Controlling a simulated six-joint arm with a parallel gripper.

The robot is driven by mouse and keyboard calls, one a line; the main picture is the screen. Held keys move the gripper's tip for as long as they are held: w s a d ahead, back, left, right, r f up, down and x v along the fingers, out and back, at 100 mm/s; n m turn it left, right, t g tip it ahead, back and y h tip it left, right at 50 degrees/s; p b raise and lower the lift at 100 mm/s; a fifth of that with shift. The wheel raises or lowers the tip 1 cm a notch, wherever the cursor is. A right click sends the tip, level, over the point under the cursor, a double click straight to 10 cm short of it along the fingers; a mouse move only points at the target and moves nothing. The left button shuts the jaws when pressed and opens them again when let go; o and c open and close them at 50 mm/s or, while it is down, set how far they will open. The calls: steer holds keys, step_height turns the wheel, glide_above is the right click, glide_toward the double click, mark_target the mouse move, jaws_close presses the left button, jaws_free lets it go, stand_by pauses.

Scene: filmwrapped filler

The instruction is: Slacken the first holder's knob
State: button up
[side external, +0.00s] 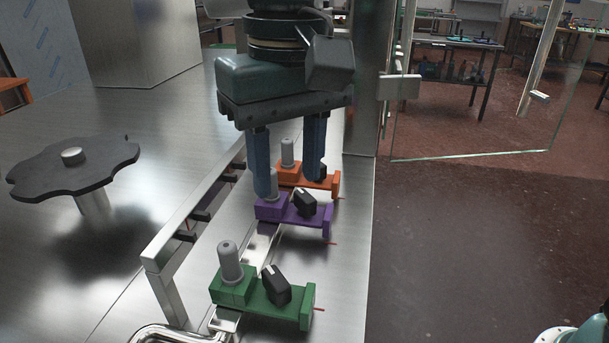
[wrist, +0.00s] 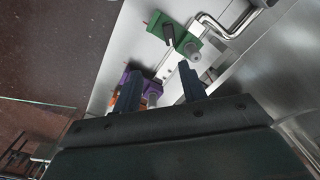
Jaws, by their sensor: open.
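Three holders stand in a row on a metal rail, each with a grey upright cylinder and a black knob. The green holder (side external: 235,288) is nearest, with its black knob (side external: 276,285) tilted. The purple holder (side external: 270,207) is in the middle with its black knob (side external: 305,203). The orange holder (side external: 290,174) is farthest, its knob partly hidden by a finger. My gripper (side external: 290,182) points down, open and empty, around the purple and orange holders in the picture; its exact height is unclear. The wrist view shows the green holder (wrist: 187,41) ahead of the fingertips and the purple one (wrist: 151,88) partly between the fingers.
A metal guide rail (side external: 190,218) runs left of the holders. A dark scalloped disc (side external: 100,165) stands on the steel table at left. A bent metal tube (side external: 160,332) lies near the green holder. A glass panel (side external: 470,100) stands at right.

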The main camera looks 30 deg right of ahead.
mark_target(275, 277)
steer(key=shift+s+a+f, duration=0.15)
steer(key=shift+a+f, duration=0.05)
steer(key=shift+a, duration=0.45)
steer(key=shift+s+a+f, duration=0.1)
steer(key=shift+a+f, duration=0.05)
steer(key=shift+a, duration=0.45)
steer(key=shift+f, duration=0.15)
step_height(275, 277, down, 13)
steer(key=shift+f, duration=0.2)
jaws_close()
